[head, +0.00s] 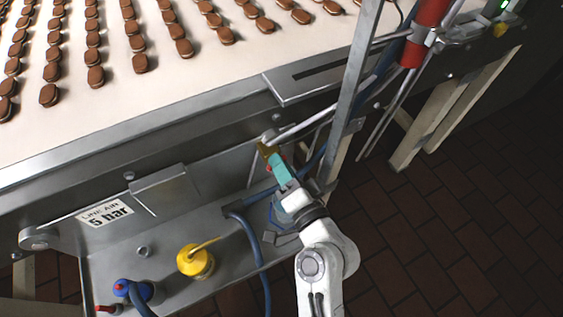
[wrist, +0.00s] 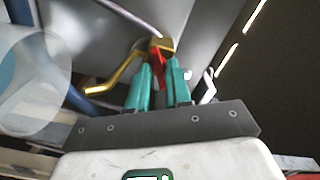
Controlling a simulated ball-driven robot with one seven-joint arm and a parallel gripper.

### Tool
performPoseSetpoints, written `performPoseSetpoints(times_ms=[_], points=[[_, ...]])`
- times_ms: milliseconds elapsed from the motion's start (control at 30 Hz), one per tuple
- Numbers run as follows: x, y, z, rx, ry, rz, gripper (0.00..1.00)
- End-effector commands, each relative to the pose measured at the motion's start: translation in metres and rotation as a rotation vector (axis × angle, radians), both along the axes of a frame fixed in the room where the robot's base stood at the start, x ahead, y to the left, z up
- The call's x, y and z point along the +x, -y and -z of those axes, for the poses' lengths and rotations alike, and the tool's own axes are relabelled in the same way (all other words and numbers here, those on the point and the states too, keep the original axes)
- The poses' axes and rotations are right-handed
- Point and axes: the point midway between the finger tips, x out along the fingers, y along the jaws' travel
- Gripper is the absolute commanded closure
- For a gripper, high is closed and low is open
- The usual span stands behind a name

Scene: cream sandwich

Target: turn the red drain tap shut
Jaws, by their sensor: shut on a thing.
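My gripper (head: 274,160) has teal fingers and reaches in under the conveyor edge, beside the metal upright. In the wrist view my gripper (wrist: 159,70) has its two fingers on either side of the red drain tap (wrist: 156,58), shut on it. The tap's red handle sits against a brass body (wrist: 162,44), and a curved brass pipe (wrist: 122,72) runs off to the left. In the head view the fingers mostly hide the red handle; the brass part (head: 264,149) shows just beyond the fingertips. I cannot tell exactly how far the handle is turned.
The conveyor (head: 190,95) carries rows of brown biscuits above. A metal upright (head: 350,95) stands close to the right of my gripper. A blue hose (head: 253,245) hangs near my arm.

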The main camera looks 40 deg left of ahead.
Motion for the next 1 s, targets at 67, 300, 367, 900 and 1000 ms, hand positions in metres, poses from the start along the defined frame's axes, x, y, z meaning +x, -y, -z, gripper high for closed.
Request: performPoseSetpoints(times_ms=[67, 300, 367, 900, 1000], points=[[0.0016, 0.0013, -0.0017, 0.026, -0.067, 0.004, 1.00], [0.0017, 0.0013, -0.0003, 0.102, -0.249, 0.004, 1.00], [0.0018, 0.0013, 0.0000, 0.118, -0.287, 0.004, 1.00], [0.0016, 0.0011, 0.0028, 0.188, -0.455, 0.003, 1.00], [0.0017, 0.0011, 0.0031, 0.189, -0.459, 0.003, 1.00]])
